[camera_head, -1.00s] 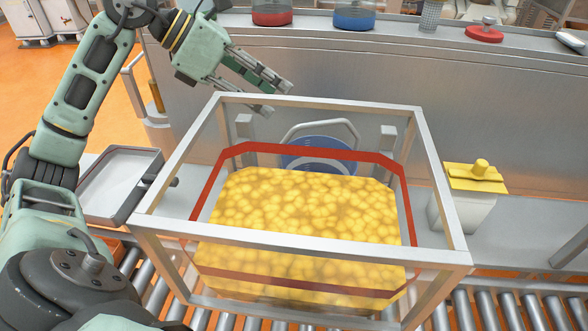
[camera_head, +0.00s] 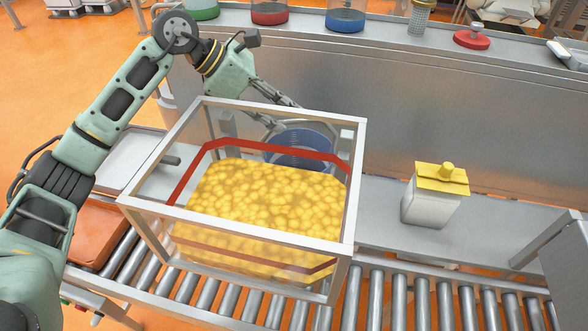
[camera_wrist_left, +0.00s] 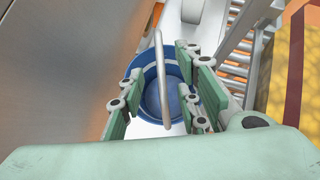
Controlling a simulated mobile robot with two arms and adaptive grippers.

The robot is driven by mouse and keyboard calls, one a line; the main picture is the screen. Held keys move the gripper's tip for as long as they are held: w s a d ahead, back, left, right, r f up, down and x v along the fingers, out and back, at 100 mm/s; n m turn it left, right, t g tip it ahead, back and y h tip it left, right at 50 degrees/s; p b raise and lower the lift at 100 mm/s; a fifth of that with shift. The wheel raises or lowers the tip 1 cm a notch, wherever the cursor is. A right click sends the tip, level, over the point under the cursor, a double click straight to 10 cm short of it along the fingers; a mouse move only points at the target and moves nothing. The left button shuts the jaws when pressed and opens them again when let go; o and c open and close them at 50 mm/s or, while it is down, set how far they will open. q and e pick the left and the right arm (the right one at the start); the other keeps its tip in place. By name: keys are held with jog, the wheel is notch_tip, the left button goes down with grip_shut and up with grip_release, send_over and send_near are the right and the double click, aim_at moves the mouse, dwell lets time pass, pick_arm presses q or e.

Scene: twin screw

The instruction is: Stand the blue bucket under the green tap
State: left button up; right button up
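The blue bucket (camera_head: 300,150) stands on the metal ledge behind the clear bin and is partly seen through its wall. My left gripper (camera_head: 287,116) reaches down behind the bin, just above the bucket. In the left wrist view the gripper (camera_wrist_left: 158,98) is open, its fingers apart on either side of the bucket's grey handle (camera_wrist_left: 161,75). The bucket's blue inside (camera_wrist_left: 151,100) shows below the fingers. No green tap can be made out; a green-based vessel (camera_head: 203,10) is cut off at the top edge. My right gripper is out of view.
The framed clear bin (camera_head: 357,190) with yellow contents stands on the roller conveyor (camera_head: 375,305), close to the left arm. A white container with a yellow lid (camera_head: 440,180) stands right on the ledge. Red (camera_head: 270,14) and blue (camera_head: 346,22) vessels sit above. The ledge between is clear.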

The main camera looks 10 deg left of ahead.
pick_arm(q)
jog(key=p+x, duration=0.2)
jog(key=x, duration=0.2)
jog(key=shift+d+f, duration=0.15)
jog(key=shift+d, duration=0.25)
jog(key=shift+w+d+f, duration=0.15)
jog(key=shift+d+f, duration=0.05)
jog(key=shift+f, duration=0.25)
grip_shut()
jog(key=shift+w, duration=0.1)
